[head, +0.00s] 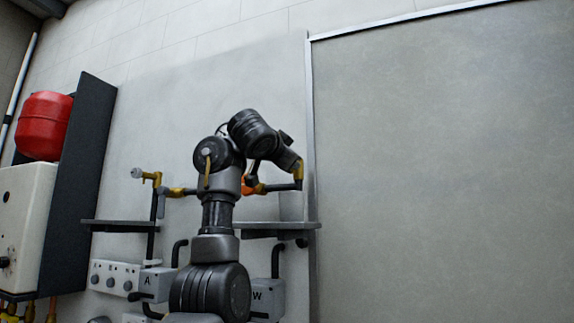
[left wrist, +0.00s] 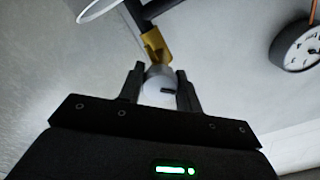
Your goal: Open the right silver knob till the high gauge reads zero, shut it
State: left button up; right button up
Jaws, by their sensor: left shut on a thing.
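My left gripper (left wrist: 160,76) is shut on a round silver knob (left wrist: 159,93), one finger on each side of it. The knob sits at the end of a brass fitting (left wrist: 154,44) on a dark pipe. In the head view my left arm stands in front of this spot, and the brass fitting (head: 298,170) shows at the right of the wrist; the knob and fingers cannot be made out there. A gauge (left wrist: 298,45) with a white face is cut by the right edge of the wrist view; its reading is too small to tell. My right gripper is not in view.
Another silver knob (head: 137,173) on a brass valve stands at the left. Dark shelves (head: 123,226) jut from the wall. A red tank (head: 44,125) and a white box (head: 27,215) are at far left. The grey panel (head: 450,160) at right is clear.

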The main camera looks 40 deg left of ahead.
pick_arm(q)
jog(key=m+b, duration=0.1)
jog(key=m, duration=0.4)
dwell(0.6)
jog(key=o, duration=1)
jog(key=shift+s+d+f+b, duration=0.15)
jog(key=shift+s+b, duration=0.1)
jog(key=shift+b, duration=0.15)
jog(key=b+v, duration=0.6)
jog(key=v, duration=0.4)
jog(key=shift+b, duration=0.35)
